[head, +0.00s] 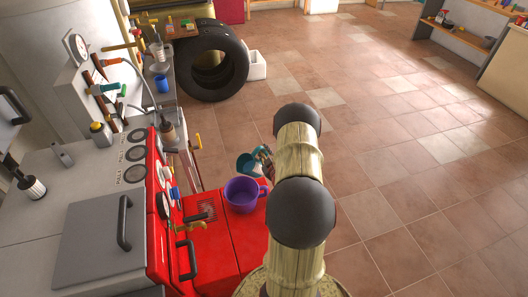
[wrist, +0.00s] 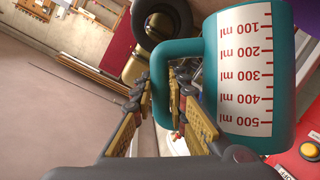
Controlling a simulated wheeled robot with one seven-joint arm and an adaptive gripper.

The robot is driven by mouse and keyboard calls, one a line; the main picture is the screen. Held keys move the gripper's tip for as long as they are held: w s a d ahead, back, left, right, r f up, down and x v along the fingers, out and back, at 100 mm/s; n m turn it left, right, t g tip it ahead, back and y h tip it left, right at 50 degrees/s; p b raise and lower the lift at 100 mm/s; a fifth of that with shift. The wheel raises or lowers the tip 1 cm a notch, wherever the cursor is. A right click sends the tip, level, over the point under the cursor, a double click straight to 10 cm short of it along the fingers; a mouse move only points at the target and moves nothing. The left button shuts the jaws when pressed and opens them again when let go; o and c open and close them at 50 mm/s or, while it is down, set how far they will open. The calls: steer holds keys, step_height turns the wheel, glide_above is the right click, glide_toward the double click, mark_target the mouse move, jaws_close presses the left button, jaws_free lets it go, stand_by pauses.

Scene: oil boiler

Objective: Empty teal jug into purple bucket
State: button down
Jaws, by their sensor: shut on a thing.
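The teal jug (head: 250,164) is held in the air just behind the purple bucket and partly above its far rim in the head view. It looks tilted, and I cannot see what is inside it. In the wrist view the jug (wrist: 250,75) shows a white millilitre scale and a teal handle. My gripper (wrist: 163,92) is shut on that handle; in the head view it (head: 266,158) is partly hidden by my arm. The purple bucket (head: 244,196) stands upright with its mouth open on the red surface, its handle to the right. I cannot make out liquid in it.
The red surface (head: 215,245) adjoins a red panel with gauges, a brass tap (head: 188,228) and a grey boiler top (head: 70,185) on the left. A black tyre (head: 212,62) stands behind. The tiled floor (head: 400,130) at right is clear.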

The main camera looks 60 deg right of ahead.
mark_target(260, 149)
steer(key=shift+w+a+r+n+h+b, duration=0.1)
steer(key=shift+a+r+n+h+b, duration=0.25)
steer(key=shift+n+b, duration=0.35)
steer(key=shift+r+h+b, duration=0.25)
steer(key=shift+b, duration=0.15)
steer(key=shift+n, duration=0.3)
steer(key=shift+w+a+t+b, duration=0.1)
steer(key=shift+a+t+b, duration=0.05)
steer(key=shift+t+b, duration=0.15)
steer(key=shift+a+n+b, duration=0.25)
steer(key=shift+n+b, duration=0.05)
steer(key=shift+b, duration=0.1)
steer(key=shift+w+a+r+n+h+b, duration=0.15)
steer(key=shift+a+r+n+h+b, duration=0.15)
steer(key=shift+n+h+b, duration=0.25)
steer(key=shift+a, duration=0.15)
